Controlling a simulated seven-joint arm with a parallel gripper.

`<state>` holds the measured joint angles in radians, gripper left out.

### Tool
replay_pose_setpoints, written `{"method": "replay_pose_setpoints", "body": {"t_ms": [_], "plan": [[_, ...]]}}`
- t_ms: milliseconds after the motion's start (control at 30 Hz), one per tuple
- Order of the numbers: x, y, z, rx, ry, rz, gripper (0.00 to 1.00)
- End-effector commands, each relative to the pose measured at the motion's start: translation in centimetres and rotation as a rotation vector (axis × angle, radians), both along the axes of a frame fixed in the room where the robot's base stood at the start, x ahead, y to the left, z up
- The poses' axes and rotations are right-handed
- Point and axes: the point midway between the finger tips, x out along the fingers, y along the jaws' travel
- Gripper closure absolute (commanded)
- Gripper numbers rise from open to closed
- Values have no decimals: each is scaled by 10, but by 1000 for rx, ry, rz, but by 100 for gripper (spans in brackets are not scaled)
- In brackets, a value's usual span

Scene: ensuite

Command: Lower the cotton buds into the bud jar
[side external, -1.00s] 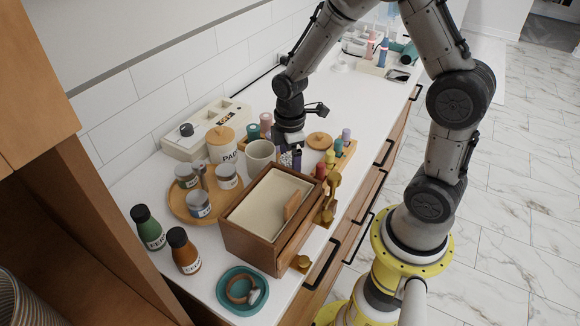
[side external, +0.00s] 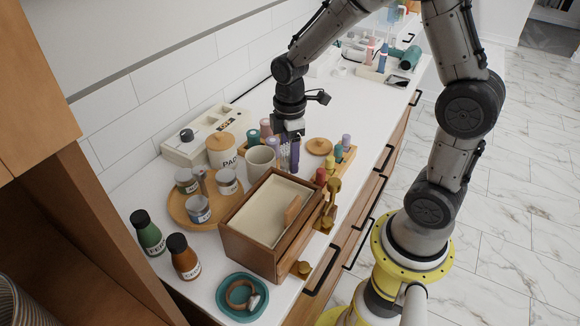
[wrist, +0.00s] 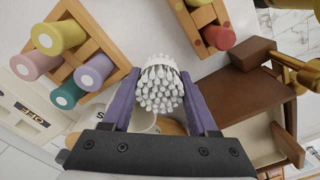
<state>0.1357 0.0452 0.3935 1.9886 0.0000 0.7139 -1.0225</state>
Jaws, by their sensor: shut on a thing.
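My gripper (side external: 290,168) is shut on a bundle of white-tipped cotton buds (wrist: 160,88), which sits between its purple fingers in the wrist view. An open, pale cup-shaped jar (side external: 260,161), which looks like the bud jar, stands on the counter just left of my gripper. In the wrist view, this jar (wrist: 143,121) is partly hidden behind my gripper. The buds are outside it, to its side. A loose round wooden lid (side external: 319,146) lies right of my gripper.
A wooden box (side external: 253,237) stands in front of the jar. A lidded PADS canister (side external: 222,150) and a round tray (side external: 178,211) with small jars are to the left. Wooden racks with coloured bottles (side external: 338,157) flank my gripper.

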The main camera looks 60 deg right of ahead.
Motion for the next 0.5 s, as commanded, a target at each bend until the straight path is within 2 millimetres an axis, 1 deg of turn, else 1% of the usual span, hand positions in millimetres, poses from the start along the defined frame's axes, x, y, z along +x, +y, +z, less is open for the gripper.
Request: {"method": "replay_pose_setpoints", "body": {"t_ms": [33,133,367,500], "plan": [[1,0,12,-1,-7,0,93],[1,0,29,0,-5,0,93],[2,1,56,0,-2,0,93],[9,3,72,0,-4,1,93]]}}
